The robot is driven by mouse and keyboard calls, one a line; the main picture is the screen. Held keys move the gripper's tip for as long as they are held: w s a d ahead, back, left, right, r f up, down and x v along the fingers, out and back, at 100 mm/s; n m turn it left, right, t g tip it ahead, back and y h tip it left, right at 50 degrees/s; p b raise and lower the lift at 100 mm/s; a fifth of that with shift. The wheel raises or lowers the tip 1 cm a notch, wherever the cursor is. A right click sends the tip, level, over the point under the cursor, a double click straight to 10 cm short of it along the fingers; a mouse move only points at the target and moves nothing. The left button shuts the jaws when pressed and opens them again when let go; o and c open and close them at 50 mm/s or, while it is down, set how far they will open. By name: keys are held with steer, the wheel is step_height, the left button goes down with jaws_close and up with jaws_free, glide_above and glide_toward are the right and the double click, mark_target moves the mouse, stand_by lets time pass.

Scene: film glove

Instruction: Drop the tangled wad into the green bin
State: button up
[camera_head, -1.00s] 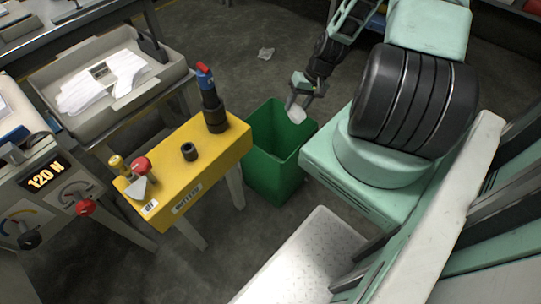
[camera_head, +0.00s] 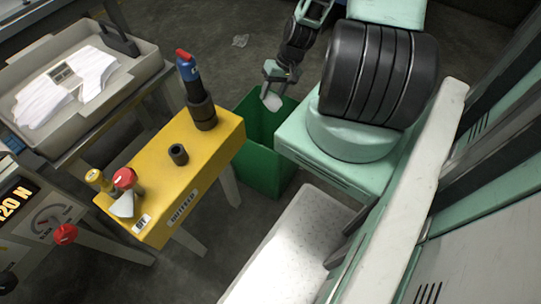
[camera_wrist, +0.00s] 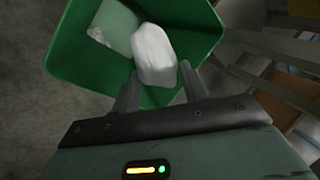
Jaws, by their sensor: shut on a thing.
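The wad, a pale whitish lump (camera_head: 271,102), hangs from my gripper (camera_head: 281,76). In the wrist view the lump (camera_wrist: 154,52) sits at the tips of the two fingers of my gripper (camera_wrist: 160,84), which is shut on it. The green bin (camera_head: 268,168) stands on the floor, open at the top. The lump is over the bin's opening in the wrist view, inside the outline of its rim (camera_wrist: 211,22). Its height above the rim is hard to tell. Part of the bin is hidden behind my mint-coloured body.
A yellow stand (camera_head: 170,185) with a blue-and-black tool (camera_head: 197,95) and a red knob is left of the bin. A grey tray (camera_head: 25,75) holds white gloves (camera_head: 70,88). Something pale (camera_wrist: 115,27) lies inside the bin.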

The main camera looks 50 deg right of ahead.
steer(key=shift+f, duration=0.65)
steer(key=o, duration=1)
steer(key=shift+r, duration=0.1)
steer(key=p+v, duration=0.3)
steer(key=v, duration=1.4)
steer(key=shift+r+p, duration=0.2)
steer(key=shift+p, duration=0.2)
steer(key=shift+s, duration=0.1)
